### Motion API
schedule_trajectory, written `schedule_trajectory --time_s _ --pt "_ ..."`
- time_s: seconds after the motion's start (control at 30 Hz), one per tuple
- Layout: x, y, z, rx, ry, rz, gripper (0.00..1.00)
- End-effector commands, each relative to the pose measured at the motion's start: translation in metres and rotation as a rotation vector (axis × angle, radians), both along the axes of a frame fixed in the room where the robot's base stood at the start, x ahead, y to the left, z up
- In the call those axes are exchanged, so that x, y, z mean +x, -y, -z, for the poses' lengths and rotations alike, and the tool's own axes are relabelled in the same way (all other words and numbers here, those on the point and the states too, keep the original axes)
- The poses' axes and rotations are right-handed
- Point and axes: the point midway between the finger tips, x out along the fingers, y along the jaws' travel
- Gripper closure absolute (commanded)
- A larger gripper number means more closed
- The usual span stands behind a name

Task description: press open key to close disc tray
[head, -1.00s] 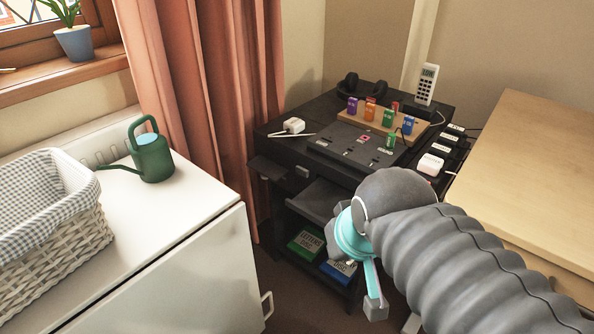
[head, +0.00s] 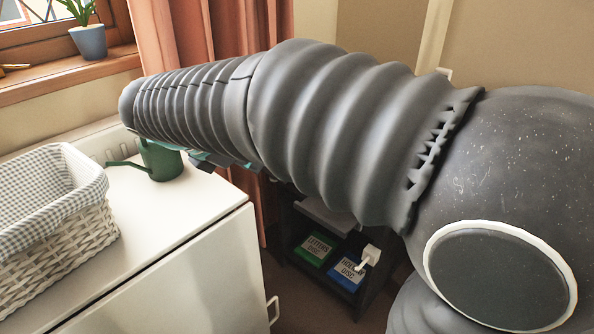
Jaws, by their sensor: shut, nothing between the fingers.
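My thick grey ribbed arm crosses the head view and covers the black desk and the device with keys on it. The open key and the disc tray cannot be made out. A grey slab (head: 326,215) shows just below the arm; I cannot tell whether it is part of the tray. The gripper fingers are hidden behind the arm.
A green watering can (head: 160,160) and a wicker basket (head: 62,225) stand on the white cabinet (head: 185,212), close to my arm's end. Below are a green disc case (head: 316,247), a blue case (head: 346,272) and a small white object (head: 369,256).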

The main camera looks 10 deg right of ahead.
Motion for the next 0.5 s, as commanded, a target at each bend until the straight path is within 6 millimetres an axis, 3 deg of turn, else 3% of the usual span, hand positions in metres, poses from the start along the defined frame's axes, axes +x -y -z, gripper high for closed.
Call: schedule_trajectory --time_s 0.13,0.5 --pt "0.0081 -0.0159 -0.0016 -0.073 -0.028 -0.074 1.0" --pt "0.009 -0.0166 -0.002 -0.082 -0.032 -0.083 1.0"
